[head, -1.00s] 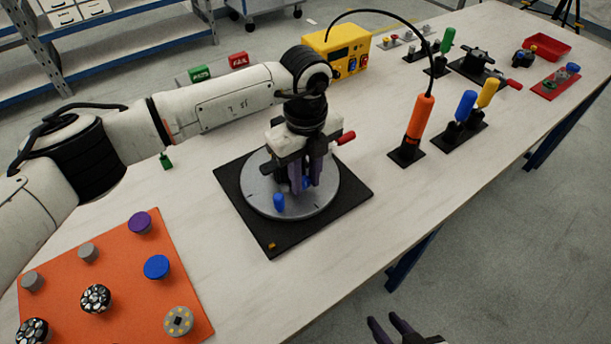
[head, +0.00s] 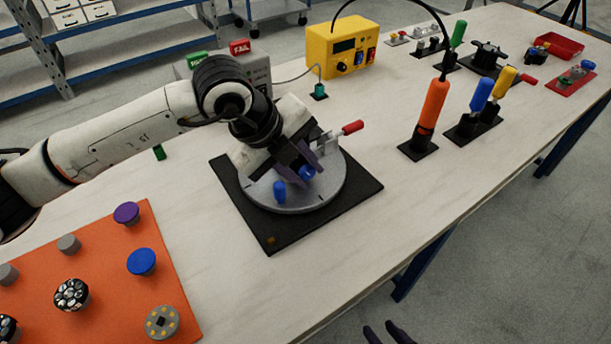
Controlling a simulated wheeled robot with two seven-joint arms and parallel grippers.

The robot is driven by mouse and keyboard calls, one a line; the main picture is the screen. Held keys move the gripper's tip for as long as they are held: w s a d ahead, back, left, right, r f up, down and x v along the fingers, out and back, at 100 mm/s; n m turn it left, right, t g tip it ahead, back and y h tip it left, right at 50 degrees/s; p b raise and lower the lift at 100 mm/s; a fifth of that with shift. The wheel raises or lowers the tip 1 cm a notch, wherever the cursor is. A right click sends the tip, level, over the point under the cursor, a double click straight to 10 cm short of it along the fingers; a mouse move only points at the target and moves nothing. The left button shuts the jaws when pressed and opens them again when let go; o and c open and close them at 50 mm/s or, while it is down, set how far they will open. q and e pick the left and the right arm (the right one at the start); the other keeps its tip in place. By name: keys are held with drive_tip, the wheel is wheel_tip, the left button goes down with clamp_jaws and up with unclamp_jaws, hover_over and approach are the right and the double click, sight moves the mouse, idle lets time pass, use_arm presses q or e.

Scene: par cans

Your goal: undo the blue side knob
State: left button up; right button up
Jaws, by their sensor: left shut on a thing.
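A grey round turntable (head: 325,196) sits on a black square base plate (head: 348,210). A blue knob (head: 307,173) shows at the fingertips of my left gripper (head: 303,168), which is tilted and reaches in from the upper left, shut on that knob. A second blue knob (head: 280,191) stands on the near left of the turntable, apart from the fingers. A red-handled clamp (head: 352,128) is at the back right of the turntable. My gripper and wrist hide much of the turntable's middle. My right gripper (head: 388,333) shows only its dark fingertips at the bottom edge, spread apart and empty.
An orange mat (head: 105,290) with several caps and lamp parts lies at the front left. An orange screwdriver (head: 430,105) stands right of the turntable. A yellow box (head: 341,48) is behind. The tabletop in front of the plate is clear.

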use_arm(q)
drive_tip(key=o, duration=1.1)
drive_tip(key=shift+f, duration=0.1)
